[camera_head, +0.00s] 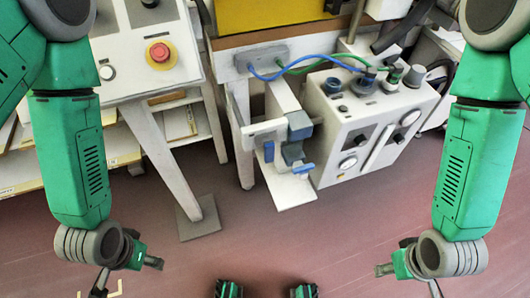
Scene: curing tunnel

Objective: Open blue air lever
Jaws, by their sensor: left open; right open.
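Small blue levers (268,151) and (303,168) sit on the white valve bracket in the middle of the camera_head view, below blue-grey blocks (299,125). I cannot tell for certain which blue part is the air lever. My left gripper (103,284) is at the lower left, partly cut off by the bottom edge, open and well apart from the levers. My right gripper (435,288) is at the lower right, mostly cut off, open and also well apart from them. No object shows in either gripper.
A white control box (365,125) with gauges and knobs stands right of the levers, with blue and green hoses above (310,65). A panel with a red button (160,53) and a slanting leg (165,165) stands to the left. The reddish floor in front is clear.

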